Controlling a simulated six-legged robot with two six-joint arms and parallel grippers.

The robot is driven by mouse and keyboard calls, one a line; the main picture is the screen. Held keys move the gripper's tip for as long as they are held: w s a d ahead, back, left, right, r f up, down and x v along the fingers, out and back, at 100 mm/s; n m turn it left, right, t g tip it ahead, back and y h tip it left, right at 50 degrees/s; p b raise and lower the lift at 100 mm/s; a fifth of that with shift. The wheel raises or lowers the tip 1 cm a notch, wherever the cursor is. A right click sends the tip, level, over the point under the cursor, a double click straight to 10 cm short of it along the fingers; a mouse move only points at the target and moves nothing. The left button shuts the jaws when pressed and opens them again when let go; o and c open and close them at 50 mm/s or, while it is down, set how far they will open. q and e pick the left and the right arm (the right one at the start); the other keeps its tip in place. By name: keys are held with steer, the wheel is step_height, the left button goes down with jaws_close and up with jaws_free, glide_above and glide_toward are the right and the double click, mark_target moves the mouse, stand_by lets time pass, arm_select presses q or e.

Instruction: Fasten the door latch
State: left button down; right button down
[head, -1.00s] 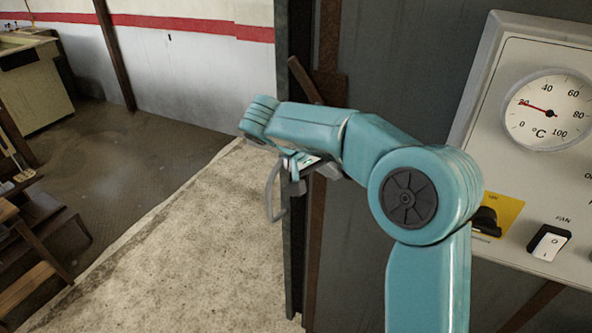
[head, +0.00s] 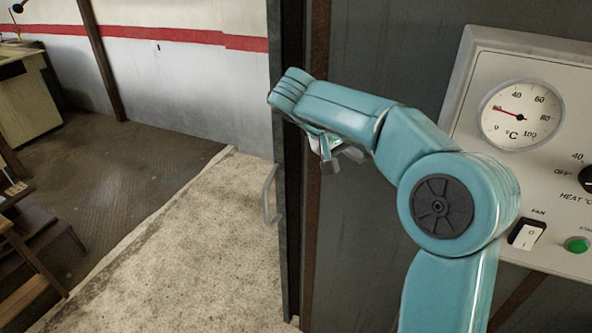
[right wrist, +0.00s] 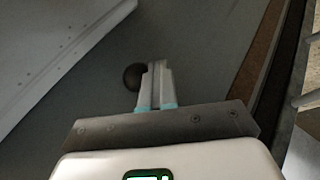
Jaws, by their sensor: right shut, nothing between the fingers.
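The grey pull handle (head: 270,195) stands out to the left from the edge of a tall, dark, narrow door panel (head: 289,250) in the head view. A brown upright strip (head: 313,235) runs beside that edge. I cannot make out the latch in the head view; my right arm covers the upper part there. My right gripper (head: 330,162) is shut and empty, in front of the grey wall just right of the strip. In the right wrist view its closed fingers (right wrist: 154,76) point at a grey surface, beside a dark round knob (right wrist: 132,77). My left gripper is out of view.
A control box (head: 490,85) with a dial and switches is on the wall to the right, near my right arm. Pale concrete floor (head: 185,245) lies open on the left. A bench (head: 28,100) and wooden steps (head: 28,255) stand farther left.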

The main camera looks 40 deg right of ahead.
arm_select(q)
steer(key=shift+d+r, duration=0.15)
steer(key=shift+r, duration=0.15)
arm_select(e)
steer(key=shift+r, duration=0.6)
stand_by(0.8)
